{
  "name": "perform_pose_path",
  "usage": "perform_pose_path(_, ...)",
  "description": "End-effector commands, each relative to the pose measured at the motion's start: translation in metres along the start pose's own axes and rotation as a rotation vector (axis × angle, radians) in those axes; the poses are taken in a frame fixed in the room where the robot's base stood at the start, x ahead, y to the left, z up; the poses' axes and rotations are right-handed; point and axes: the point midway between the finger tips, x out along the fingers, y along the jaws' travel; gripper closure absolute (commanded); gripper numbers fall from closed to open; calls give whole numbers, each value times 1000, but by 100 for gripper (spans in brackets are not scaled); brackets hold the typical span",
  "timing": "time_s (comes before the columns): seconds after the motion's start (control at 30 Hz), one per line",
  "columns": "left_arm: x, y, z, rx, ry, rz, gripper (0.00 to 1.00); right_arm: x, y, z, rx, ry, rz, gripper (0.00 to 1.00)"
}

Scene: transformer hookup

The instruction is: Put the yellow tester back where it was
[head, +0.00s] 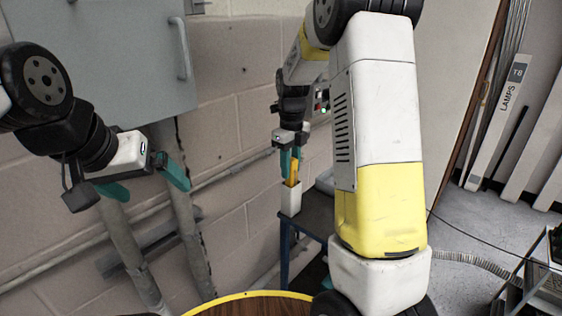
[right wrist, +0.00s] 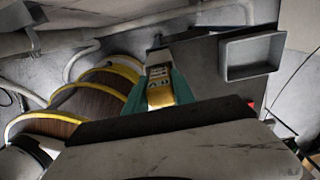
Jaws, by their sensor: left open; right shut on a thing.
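The yellow tester (head: 293,173) is upright between the teal fingers of my right gripper (head: 289,164), which is shut on it. Its lower end meets a white open-topped holder (head: 290,199) at the corner of a dark table; I cannot tell how deep it sits inside. In the right wrist view the tester (right wrist: 160,96) shows its face, held between both fingers. My left gripper (head: 144,181) is open and empty in front of the wall at the left, well apart from the tester.
The dark table (head: 312,216) stands by the block wall. A grey open tray (right wrist: 250,53) lies on it near the tester. Wooden drums with yellow rims (right wrist: 103,88) stand beside it. A grey cabinet (head: 120,60) hangs above my left gripper. Pipes run along the wall.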

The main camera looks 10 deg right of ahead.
Motion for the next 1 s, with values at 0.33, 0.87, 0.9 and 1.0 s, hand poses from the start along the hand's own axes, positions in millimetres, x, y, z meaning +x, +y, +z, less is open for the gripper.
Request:
perform_pose_path(0.33,0,0,0,0,0,0,5,3,0,0,0,0,0,100)
perform_pose_path(0.87,0,0,0,0,0,0,5,-5,0,1,0,-3,-2,48)
perform_pose_path(0.9,0,0,0,0,0,0,5,-10,-1,1,0,-4,-2,48)
perform_pose_path(1.0,0,0,0,0,0,0,5,-28,0,1,-1,-5,-3,48)
